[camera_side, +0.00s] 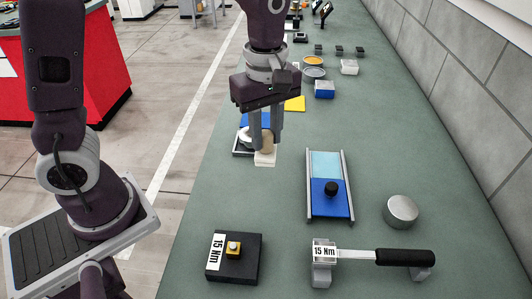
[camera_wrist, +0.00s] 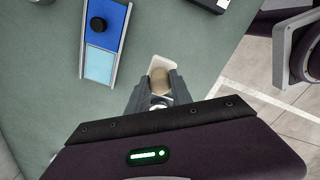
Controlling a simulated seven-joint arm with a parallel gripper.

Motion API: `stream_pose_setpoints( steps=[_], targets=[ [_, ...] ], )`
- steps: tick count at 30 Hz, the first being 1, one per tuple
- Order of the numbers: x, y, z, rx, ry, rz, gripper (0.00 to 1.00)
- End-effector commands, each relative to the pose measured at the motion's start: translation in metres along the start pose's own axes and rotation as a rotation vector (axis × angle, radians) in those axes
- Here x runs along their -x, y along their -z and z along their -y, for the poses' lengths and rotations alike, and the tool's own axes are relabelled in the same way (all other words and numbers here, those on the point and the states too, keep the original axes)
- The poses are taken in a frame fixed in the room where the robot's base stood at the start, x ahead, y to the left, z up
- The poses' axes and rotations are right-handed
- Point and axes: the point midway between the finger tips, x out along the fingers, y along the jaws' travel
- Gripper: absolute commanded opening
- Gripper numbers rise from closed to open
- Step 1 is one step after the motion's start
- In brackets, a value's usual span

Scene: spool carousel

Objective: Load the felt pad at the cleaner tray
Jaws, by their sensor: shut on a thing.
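My gripper (camera_side: 265,140) is shut on a tan, rounded piece with a white block below it, which looks like the felt pad (camera_side: 265,158). In the wrist view the tan top (camera_wrist: 159,82) shows between my fingers (camera_wrist: 157,98), with white around it. I cannot tell whether the pad touches the bench. A railed tray (camera_side: 350,199) lies to the right, with a light-blue panel, a dark-blue panel and a black knob (camera_side: 331,189). It also shows at upper left in the wrist view (camera_wrist: 118,50). I cannot tell if it is the cleaner tray.
A blue-and-black item (camera_side: 239,150) with a white part stands partly hidden behind my gripper. In front are a black "15 Nm" block (camera_side: 251,268) and a black-handled "15 Nm" tool (camera_side: 365,256). A metal tin (camera_side: 401,211) is at right. Bench between pad and railed tray is clear.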

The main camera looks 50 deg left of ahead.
Motion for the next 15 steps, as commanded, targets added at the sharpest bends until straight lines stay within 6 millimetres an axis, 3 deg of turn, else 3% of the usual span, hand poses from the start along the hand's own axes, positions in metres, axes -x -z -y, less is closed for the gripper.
stream_pose_setpoints(
  steps=[9,10,13,15],
  targets=[
    [0.008,0.0,0.0005,0.0,0.002,0.0,0.0],
    [0.0079,-0.0001,0.0004,0.0,0.001,0.0,0.2],
    [0.0078,-0.0001,0.0004,0.0,0.001,0.0,0.01],
    [0.0077,-0.0001,0.0002,0.0,0.001,0.0,0.0]
  ],
)
